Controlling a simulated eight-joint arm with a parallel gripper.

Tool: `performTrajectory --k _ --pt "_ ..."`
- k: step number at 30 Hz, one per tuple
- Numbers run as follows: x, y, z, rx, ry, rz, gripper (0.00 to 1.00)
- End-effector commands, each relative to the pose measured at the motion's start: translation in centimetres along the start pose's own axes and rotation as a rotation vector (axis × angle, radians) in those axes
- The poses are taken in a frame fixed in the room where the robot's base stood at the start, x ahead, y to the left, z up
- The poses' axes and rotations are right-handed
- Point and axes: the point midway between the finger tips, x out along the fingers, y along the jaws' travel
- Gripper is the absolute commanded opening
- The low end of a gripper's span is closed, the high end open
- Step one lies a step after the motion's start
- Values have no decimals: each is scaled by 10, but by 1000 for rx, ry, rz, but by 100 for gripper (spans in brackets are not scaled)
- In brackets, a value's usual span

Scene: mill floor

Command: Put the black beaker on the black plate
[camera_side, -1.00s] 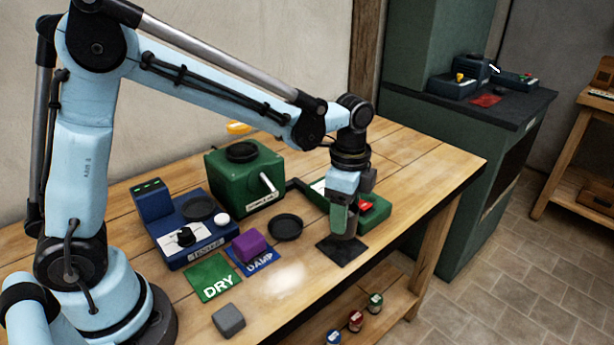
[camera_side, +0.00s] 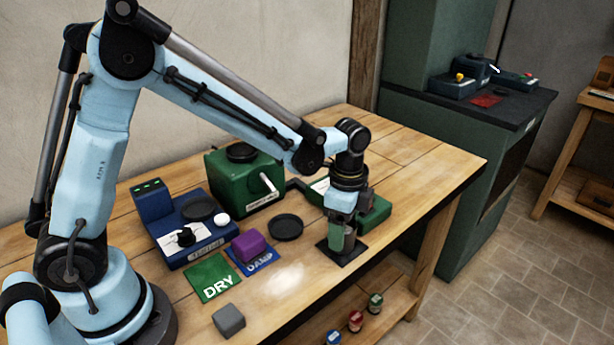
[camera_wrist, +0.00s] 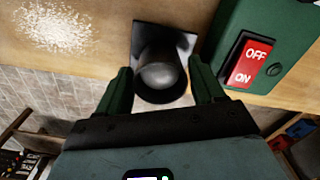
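The black beaker (camera_side: 349,240) is upright at the black square plate (camera_side: 327,246) near the table's front edge. In the side view its base appears to be down on the plate. In the wrist view I look into the round mouth of the beaker (camera_wrist: 160,77), with the plate (camera_wrist: 183,37) behind it. My gripper (camera_side: 343,238) is low over the plate, and its green fingers (camera_wrist: 161,82) lie close against both sides of the beaker. The fingers hide part of the beaker in the side view.
A green machine with a red OFF/ON switch (camera_wrist: 250,62) stands close beside the plate. A round black dish (camera_side: 285,227), a blue tester (camera_side: 185,225), a purple block (camera_side: 249,246), DRY (camera_side: 213,277) and DAMP cards and a grey block (camera_side: 228,320) lie left. White powder (camera_side: 285,277) covers bare wood.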

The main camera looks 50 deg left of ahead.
Motion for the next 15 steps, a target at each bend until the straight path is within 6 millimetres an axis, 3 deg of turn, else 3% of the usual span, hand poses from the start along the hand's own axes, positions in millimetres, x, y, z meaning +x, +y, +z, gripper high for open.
performTrajectory --k 8,15 --pt "-12 0 0 0 0 0 68" --pt "-53 0 0 0 -1 0 68"
